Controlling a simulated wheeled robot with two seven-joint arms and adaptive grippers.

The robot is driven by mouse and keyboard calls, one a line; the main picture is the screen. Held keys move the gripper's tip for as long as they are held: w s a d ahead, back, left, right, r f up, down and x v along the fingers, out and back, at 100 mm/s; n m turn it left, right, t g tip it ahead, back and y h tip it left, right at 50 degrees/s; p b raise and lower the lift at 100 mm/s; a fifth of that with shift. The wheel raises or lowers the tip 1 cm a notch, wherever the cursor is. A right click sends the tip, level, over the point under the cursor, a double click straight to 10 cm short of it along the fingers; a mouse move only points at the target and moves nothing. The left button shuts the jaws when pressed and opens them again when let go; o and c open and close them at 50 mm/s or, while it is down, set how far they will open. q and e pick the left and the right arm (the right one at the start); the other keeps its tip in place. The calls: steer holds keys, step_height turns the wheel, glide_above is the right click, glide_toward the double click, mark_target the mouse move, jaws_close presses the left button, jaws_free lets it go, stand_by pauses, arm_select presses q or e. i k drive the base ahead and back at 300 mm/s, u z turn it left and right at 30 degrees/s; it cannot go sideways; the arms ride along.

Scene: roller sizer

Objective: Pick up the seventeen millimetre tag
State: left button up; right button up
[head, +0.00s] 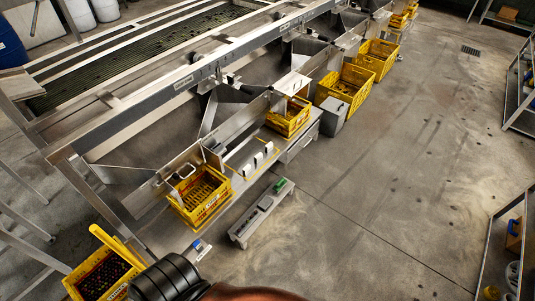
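Three small white upright tags stand in a row on the ledge between two yellow crates in the head view: a near one (246,170), a middle one (258,158) and a far one (269,147). Any numbers on them are too small to read, so I cannot tell which is the seventeen millimetre tag. Neither of my grippers can be made out in this view.
A yellow crate (224,207) stands left of the tags and another (308,116) stands beyond them. A low grey bench (243,236) with a green item (280,185) is in front. A dark-filled yellow crate (71,282) is at lower left. The floor at right is largely open.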

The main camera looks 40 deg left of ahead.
mark_target(246, 169)
steer(key=i, duration=2.1)
steer(key=u, duration=3.1)
